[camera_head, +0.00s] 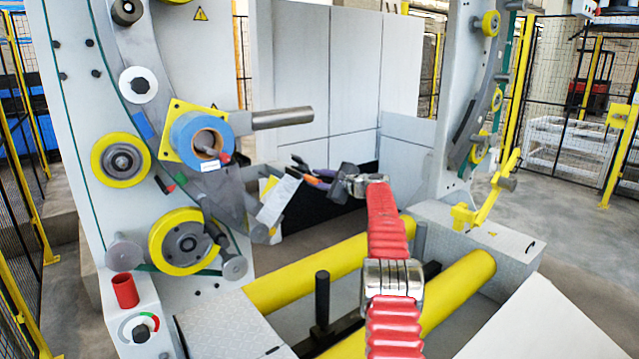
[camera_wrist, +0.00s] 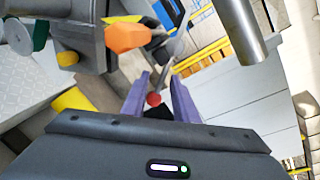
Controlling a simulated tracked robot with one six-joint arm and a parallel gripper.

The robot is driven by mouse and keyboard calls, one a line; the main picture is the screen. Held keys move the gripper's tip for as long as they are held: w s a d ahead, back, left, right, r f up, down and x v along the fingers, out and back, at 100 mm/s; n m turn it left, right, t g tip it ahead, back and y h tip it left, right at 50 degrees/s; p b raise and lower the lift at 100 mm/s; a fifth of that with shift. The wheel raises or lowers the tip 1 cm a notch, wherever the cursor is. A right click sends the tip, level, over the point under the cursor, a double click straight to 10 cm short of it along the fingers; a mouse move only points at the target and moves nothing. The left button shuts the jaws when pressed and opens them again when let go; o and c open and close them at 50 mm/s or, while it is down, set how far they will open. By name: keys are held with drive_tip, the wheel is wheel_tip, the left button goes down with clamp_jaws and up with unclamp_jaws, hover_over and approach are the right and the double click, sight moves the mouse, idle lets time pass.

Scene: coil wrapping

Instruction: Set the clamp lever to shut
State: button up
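The clamp lever (camera_head: 222,158) appears as a short dark handle with a red end at the core of the blue roll (camera_head: 185,133), on a yellow square plate (camera_head: 177,108). In the wrist view, a grey rod runs down to a red knob (camera_wrist: 153,99), which looks like the lever's end. My gripper (camera_head: 294,169) is to the right of the roll in the head view, with a visible gap to the lever. In the wrist view its two purple fingers (camera_wrist: 160,76) are spread, with the red knob showing between them. Nothing appears held.
A grey metal bar (camera_head: 282,117) sticks out to the right above my gripper. A grey plate (camera_head: 277,200) hangs left of it. Yellow rollers (camera_head: 320,275) lie below. In the wrist view, an orange part (camera_wrist: 127,38) and a thick grey cylinder (camera_wrist: 242,30) flank the lever.

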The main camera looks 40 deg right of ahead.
drive_tip(key=d+v, duration=0.1)
drive_tip(key=v, duration=1.1)
drive_tip(key=shift+s+f, duration=0.3)
drive_tip(key=shift+s, duration=0.1)
drive_tip(key=shift+o, duration=0.5)
drive_tip(key=shift+o, duration=1.1)
drive_tip(key=shift+w+a, duration=0.15)
drive_tip(key=shift+a, duration=0.05)
drive_tip(key=a+f+m+h, duration=0.1)
drive_tip(key=m, duration=0.3)
drive_tip(key=a+f+m+t+h, duration=0.1)
drive_tip(key=m+h, duration=0.1)
drive_tip(key=m, duration=0.2)
drive_tip(key=a+f+m+h, duration=0.1)
drive_tip(key=m+h, duration=0.1)
drive_tip(key=m, duration=0.2)
drive_tip(key=shift+f+m+t, duration=0.3)
drive_tip(key=shift+f, duration=0.1)
